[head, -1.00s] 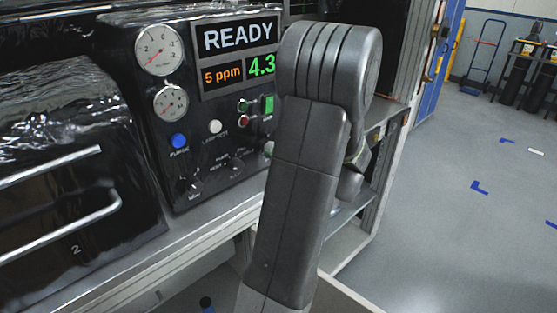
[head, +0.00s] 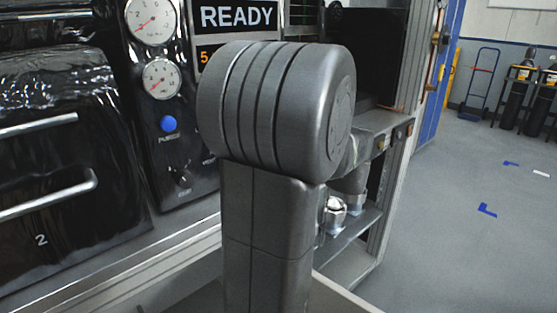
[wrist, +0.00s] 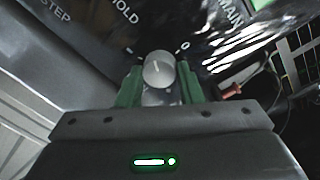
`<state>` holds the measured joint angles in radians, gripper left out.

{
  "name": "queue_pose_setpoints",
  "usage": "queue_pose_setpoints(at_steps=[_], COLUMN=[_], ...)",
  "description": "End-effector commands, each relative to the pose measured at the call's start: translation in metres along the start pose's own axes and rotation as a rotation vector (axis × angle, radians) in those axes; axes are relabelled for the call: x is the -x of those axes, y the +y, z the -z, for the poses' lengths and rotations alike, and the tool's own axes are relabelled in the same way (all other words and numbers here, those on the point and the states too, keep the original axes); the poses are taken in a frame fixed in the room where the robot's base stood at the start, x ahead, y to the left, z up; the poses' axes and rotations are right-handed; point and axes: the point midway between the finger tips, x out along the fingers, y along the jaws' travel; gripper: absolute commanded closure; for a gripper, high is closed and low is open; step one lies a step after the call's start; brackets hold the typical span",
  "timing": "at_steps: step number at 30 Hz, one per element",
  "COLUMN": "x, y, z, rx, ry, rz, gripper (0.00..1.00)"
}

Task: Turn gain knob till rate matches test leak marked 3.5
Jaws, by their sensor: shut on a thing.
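In the wrist view my gripper (wrist: 159,84) has its green fingers on both sides of a small round silver knob (wrist: 158,68) and is shut on it. The knob has a light pointer line on its face. "HOLD", "STEP", "MAIN" and a "0" are printed on the dark panel around it; no gain label is legible. In the head view the panel's display (head: 238,18) reads "READY". My arm covers most of its lower row, leaving an orange "5"; the green reading is hidden. My gripper is hidden behind my arm there.
Two round dial gauges (head: 150,20) and a blue button (head: 168,123) are on the panel's left part. A dark door with metal handles (head: 45,195) stands left of it. Open grey floor (head: 450,220) lies right, with a hand truck (head: 482,80) and gas cylinders behind.

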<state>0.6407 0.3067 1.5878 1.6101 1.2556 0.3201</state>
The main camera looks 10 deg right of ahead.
Motion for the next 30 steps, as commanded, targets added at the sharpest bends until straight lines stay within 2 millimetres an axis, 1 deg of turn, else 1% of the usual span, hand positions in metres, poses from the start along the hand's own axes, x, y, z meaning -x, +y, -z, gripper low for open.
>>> queue_pose_setpoints(at_steps=[1,8,21,22,24,25,30], x=[0.0000,0.0001,0.0002,0.0002,0.0002,0.0002,0.0001], y=[0.0030,0.0015,0.0009,0.0009,0.0008,0.0007,0.0004], z=[0.0017,0.0008,0.0002,0.0003,0.0002,0.0002,0.0000], rx=[0.019,0.068,0.075,0.075,0.075,0.075,0.075], ry=[0.002,0.006,0.006,0.006,0.006,0.006,0.006], rz=[-0.002,-0.002,-0.002,-0.002,-0.002,-0.001,-0.001], gripper=[0.90,0.90,0.90,0.63,0.49,0.45,0.45])
